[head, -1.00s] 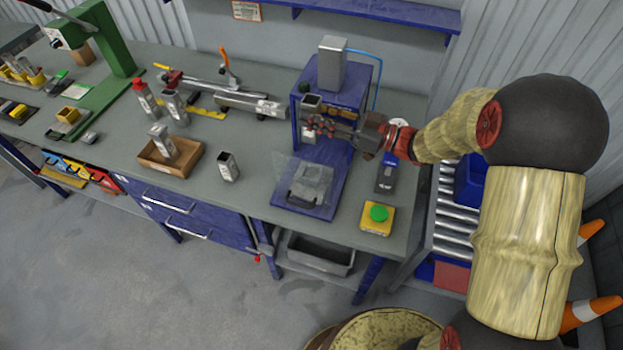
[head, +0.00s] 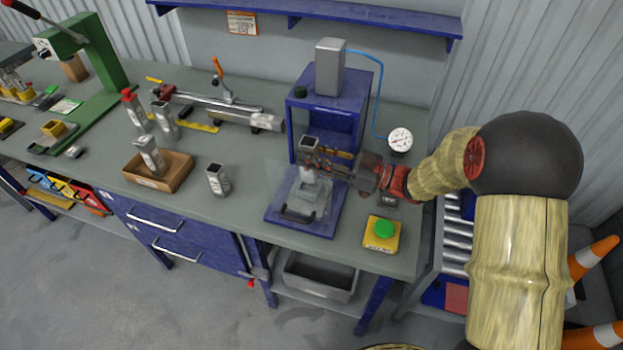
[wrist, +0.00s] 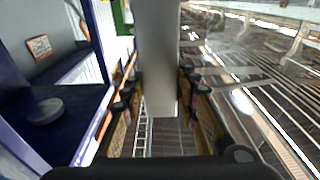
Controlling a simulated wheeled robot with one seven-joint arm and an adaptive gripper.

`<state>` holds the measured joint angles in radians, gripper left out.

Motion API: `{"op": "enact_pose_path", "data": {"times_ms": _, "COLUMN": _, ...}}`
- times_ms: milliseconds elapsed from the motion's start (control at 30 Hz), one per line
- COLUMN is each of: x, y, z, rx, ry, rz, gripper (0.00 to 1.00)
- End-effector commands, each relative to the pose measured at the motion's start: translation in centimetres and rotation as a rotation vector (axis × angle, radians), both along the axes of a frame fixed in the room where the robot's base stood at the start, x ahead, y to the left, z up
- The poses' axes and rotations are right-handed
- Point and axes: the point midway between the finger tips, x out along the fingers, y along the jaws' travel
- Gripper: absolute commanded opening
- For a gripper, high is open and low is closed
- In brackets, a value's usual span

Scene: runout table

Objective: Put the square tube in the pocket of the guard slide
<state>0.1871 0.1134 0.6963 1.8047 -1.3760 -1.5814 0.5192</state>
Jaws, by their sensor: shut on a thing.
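My gripper (head: 313,162) is shut on a grey square tube (head: 309,144), which stands roughly upright with its open top end showing. In the wrist view the tube (wrist: 158,60) runs between the two fingers. The gripper is in front of the blue press, over the guard slide (head: 270,215) with its clear guard and dark handle. The tube's lower end (head: 308,178) shows close above or behind the clear guard. The guard and gripper hide the pocket, so I cannot tell whether the tube's end is in it.
The blue press (head: 297,110) stands behind. A yellow box with a green button (head: 382,234) is at front right, and a gauge (head: 400,140) at right. Another square tube (head: 218,182) stands left of the slide. A wooden tray (head: 178,180) holds one more.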

Motion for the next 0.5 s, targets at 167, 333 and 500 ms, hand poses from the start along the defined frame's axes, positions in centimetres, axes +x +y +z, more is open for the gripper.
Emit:
{"op": "enact_pose_path", "data": {"times_ms": 167, "x": 0.0, "y": 0.0, "z": -1.9, "rx": 0.001, "ry": 0.000, "rz": 0.000, "gripper": 0.00}}
{"op": "enact_pose_path", "data": {"times_ms": 333, "x": 0.0, "y": 0.0, "z": -4.4, "rx": 0.001, "ry": 0.003, "rz": 0.000, "gripper": 0.00}}
{"op": "enact_pose_path", "data": {"times_ms": 500, "x": 0.0, "y": 0.0, "z": -6.4, "rx": 0.001, "ry": 0.000, "rz": 0.000, "gripper": 0.00}}
